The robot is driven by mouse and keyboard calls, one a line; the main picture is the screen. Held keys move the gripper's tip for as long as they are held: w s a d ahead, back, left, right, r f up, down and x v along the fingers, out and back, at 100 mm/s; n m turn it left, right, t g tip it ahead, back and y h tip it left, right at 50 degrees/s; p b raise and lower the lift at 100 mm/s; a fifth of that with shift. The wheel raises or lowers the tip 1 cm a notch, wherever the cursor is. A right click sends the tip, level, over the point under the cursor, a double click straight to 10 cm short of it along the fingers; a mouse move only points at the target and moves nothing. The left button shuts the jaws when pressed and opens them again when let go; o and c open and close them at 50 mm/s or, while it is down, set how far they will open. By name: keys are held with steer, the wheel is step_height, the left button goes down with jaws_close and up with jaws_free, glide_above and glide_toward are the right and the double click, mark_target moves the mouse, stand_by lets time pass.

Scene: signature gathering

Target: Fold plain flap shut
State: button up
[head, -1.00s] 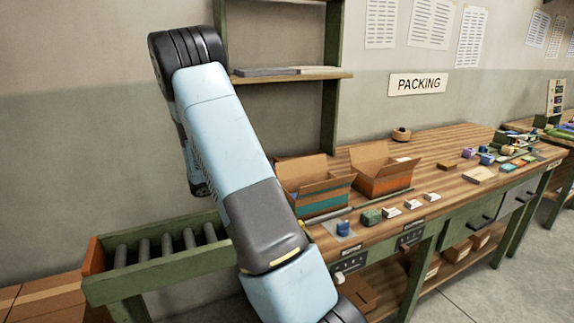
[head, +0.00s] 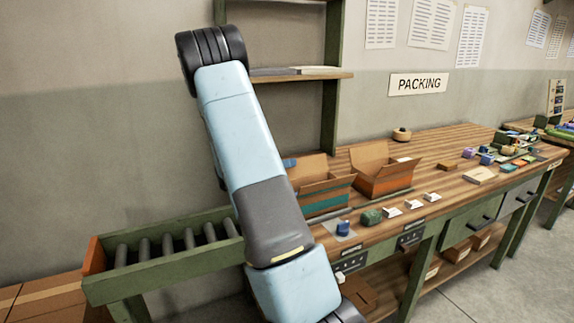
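Two open cardboard boxes stand side by side on the packing bench. The left box (head: 322,200) has a teal band, and its flaps stand up or splay outward. I cannot tell which flap is the plain one. My arm rises in front of the left box and covers its left side. My gripper is hidden behind my arm. A small blue patch shows just above the left box, and I cannot tell what it is.
A roller conveyor (head: 165,245) adjoins the bench at left. Small blocks, including a blue one (head: 343,228) and a green one (head: 371,217), line the bench's front edge. A brown tape roll (head: 402,134) sits at the back. A green shelf frame (head: 330,110) stands behind the boxes.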

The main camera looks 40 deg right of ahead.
mark_target(296, 178)
jaws_close()
steer(key=shift+d, duration=0.1)
steer(key=shift+s, duration=0.15)
steer(key=m, duration=0.2)
steer(key=s+m, duration=0.1)
steer(key=shift+s+a+r, duration=0.1)
steer(key=shift+a+r, duration=0.15)
steer(key=shift+a, duration=0.1)
steer(key=s+m, duration=0.1)
steer(key=m, duration=0.2)
steer(key=s+m, duration=0.1)
steer(key=m, duration=0.2)
steer(key=s+a+f+m, duration=0.1)
steer(key=s+m, duration=0.1)
steer(key=m, duration=0.1)
steer(key=shift+s+a+f+m, duration=0.1)
steer(key=shift+s+f+m, duration=0.15)
steer(key=shift+m, duration=0.5)
steer(key=shift+s+d+f+m, duration=0.1)
steer(key=shift+s+f+m, duration=0.2)
steer(key=shift+m, duration=0.5)
steer(key=shift+s+a+f+m, duration=0.1)
steer(key=shift+s+f+m, duration=0.15)
steer(key=shift+m, duration=0.5)
steer(key=shift+f, duration=0.1)
